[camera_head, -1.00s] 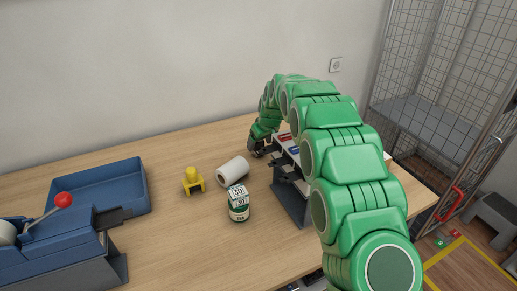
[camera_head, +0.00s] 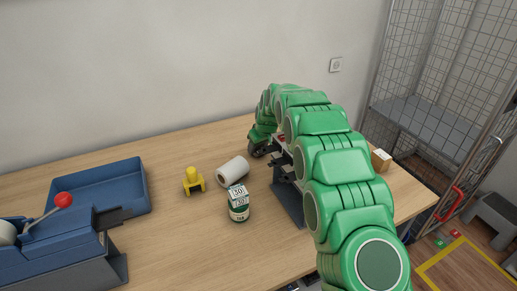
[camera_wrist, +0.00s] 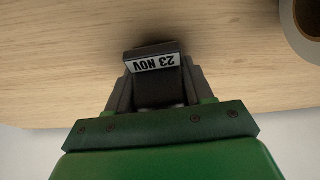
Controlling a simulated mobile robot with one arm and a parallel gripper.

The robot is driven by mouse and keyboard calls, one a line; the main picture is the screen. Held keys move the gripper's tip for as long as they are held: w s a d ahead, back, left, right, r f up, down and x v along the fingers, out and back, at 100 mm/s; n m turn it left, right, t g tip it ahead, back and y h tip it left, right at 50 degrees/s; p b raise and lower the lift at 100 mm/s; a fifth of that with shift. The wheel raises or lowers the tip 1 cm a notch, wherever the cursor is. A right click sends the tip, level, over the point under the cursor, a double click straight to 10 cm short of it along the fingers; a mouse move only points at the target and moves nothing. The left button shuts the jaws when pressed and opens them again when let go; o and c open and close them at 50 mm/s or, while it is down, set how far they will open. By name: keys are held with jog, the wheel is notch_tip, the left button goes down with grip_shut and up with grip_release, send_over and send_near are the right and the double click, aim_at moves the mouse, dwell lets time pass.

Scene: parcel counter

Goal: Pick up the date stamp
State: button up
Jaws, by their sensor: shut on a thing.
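The date stamp (camera_wrist: 153,63) is a dark block with a white label reading "23 NOV", upside down in the wrist view. It sits between the fingers of my gripper (camera_wrist: 156,88), which is shut on it. Wood counter shows beyond it, with a dark shadow close by; I cannot tell whether the stamp is clear of the surface. In the head view my gripper (camera_head: 257,148) is at the far side of the counter, behind the white roll, and the stamp cannot be made out there.
A white roll (camera_head: 232,171), a green-and-white labelled jar (camera_head: 238,206) and a yellow object (camera_head: 193,181) stand left of my arm. A dark stand (camera_head: 287,196) is partly behind my arm. A small cardboard box (camera_head: 380,160) lies right. A blue tray (camera_head: 95,190) is left.

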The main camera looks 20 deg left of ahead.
jog(key=shift+c, duration=0.8)
jog(key=shift+r, duration=0.1)
